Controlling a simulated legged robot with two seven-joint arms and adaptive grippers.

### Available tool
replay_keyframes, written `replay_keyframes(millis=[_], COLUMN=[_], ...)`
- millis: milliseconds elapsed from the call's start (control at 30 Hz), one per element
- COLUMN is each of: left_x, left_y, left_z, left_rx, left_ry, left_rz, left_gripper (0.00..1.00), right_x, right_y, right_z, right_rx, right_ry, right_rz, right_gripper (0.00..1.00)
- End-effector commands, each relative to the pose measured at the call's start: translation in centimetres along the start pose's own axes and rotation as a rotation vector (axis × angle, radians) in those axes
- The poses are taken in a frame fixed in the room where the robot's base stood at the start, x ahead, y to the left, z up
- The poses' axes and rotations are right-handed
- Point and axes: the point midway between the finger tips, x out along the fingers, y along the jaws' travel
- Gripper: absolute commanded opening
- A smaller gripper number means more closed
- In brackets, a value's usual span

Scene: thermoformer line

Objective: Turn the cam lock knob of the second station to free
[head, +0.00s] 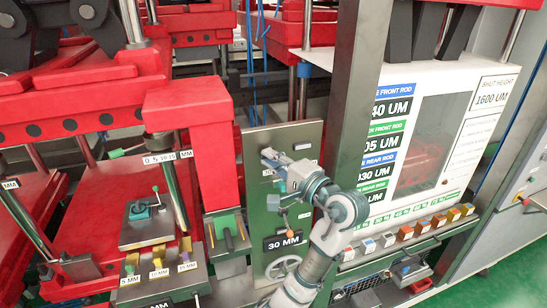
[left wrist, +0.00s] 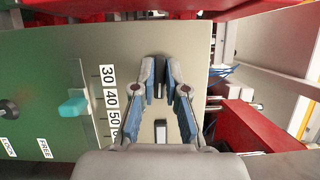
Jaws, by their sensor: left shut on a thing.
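My left gripper (head: 268,155) reaches in front of the grey-green panel (head: 262,240) beside the red press. In the left wrist view its fingers (left wrist: 160,88) are close together on a small dark part that they mostly hide; I cannot tell what it is. To their left on the panel are a teal handle (left wrist: 73,107) and a round black knob (left wrist: 8,110), both apart from the fingers. A LOCK label (left wrist: 8,147) and a FREE label (left wrist: 45,149) lie beside them. I cannot tell which of these is the cam lock knob, or its setting. My right gripper is not in view.
A number scale (left wrist: 109,100) runs along the panel near the fingers. A 30 MM plate (head: 284,240) and a handwheel (head: 283,267) sit lower on the panel. A grey post (head: 355,90) stands right of it, and a red press column (head: 210,165) left. Colored buttons (head: 422,226) line the right console.

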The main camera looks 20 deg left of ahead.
Motion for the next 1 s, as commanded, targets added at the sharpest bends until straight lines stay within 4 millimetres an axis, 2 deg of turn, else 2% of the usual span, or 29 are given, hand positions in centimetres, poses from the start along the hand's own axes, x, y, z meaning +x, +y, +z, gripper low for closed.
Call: replay_keyframes(millis=[667,700,767,800,1000], left_x=[0.35,0.36,0.36,0.36,0.29], left_y=[0.58,0.58,0.54,0.49,0.31], left_z=[-0.05,-0.05,-0.05,-0.04,-0.03], left_rx=[-0.048,-0.048,-0.048,-0.048,-0.050], left_ry=[-0.002,-0.002,-0.002,-0.001,-0.001], left_rz=[0.035,0.035,0.034,0.032,0.029], left_gripper=[0.00,0.20,0.35,0.38,0.38], right_x=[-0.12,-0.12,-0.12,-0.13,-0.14], right_y=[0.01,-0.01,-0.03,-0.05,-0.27], right_z=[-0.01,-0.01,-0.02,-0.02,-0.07], right_rx=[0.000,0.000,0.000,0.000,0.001], right_ry=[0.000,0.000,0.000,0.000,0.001], right_rz=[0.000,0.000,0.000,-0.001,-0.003], right_gripper=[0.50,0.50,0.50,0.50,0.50])
